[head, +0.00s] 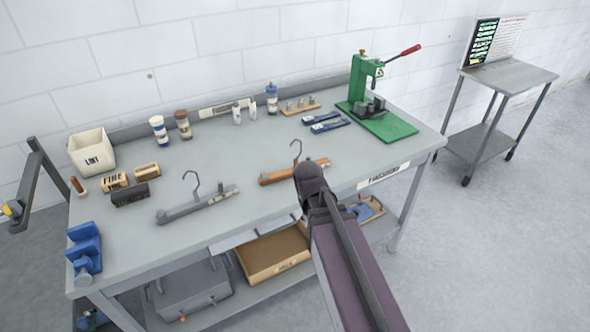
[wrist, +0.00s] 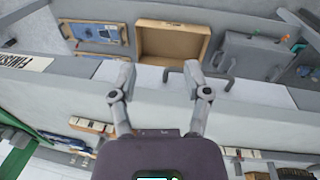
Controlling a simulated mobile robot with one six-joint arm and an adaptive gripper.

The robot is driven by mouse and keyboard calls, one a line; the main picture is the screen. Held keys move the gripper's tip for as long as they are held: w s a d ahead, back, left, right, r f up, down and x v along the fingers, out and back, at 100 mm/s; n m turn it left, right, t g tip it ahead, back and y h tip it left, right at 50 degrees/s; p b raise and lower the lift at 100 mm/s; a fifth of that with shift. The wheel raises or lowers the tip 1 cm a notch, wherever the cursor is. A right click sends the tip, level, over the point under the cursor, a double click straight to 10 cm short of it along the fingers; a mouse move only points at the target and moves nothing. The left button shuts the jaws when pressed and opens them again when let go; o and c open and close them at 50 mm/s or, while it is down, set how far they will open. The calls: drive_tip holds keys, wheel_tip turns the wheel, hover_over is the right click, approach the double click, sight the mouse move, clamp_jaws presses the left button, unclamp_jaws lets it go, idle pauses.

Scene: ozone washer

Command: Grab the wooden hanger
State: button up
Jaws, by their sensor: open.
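The wooden hanger (head: 283,174) lies flat on the workbench, with its dark metal hook (head: 297,150) pointing to the back of the bench. In the head view my gripper (head: 311,180) is in front of its right half and hides part of its lower edge; the height between them is hard to tell. In the wrist view the two fingers of my gripper (wrist: 160,76) are spread apart with nothing between them. A wooden piece (wrist: 88,125) left of my gripper body there seems to be the hanger's end; the rest is hidden.
A grey hanger (head: 198,204) lies to the left on the workbench (head: 225,150). Brushes (head: 130,195) and a bin (head: 92,152) are farther left. Blue-handled tools (head: 325,122) and a green press (head: 375,105) stand behind right. A wooden box (head: 272,255) sits on the lower shelf.

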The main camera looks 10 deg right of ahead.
drive_tip(key=w+a+r+n+t+h+p, duration=0.2)
drive_tip(key=w+r+n, duration=0.3)
drive_tip(key=w+n, duration=0.4)
drive_tip(key=w+a+r+n+t+h+p, duration=0.2)
drive_tip(key=w+a+r+n, duration=0.3)
drive_tip(key=w+n, duration=0.4)
drive_tip(key=r+n+t+p, duration=0.1)
drive_tip(key=n, duration=0.3)
drive_tip(key=shift+w+a+r+n+t+h+p, duration=0.15)
drive_tip(key=shift+w+n+t+h+p, duration=0.1)
drive_tip(key=shift+n+t+h+p, duration=0.1)
drive_tip(key=b+x, duration=0.6)
drive_tip(key=x, duration=0.2)
drive_tip(key=shift+f, duration=0.25)
drive_tip(key=shift+w+f, duration=0.1)
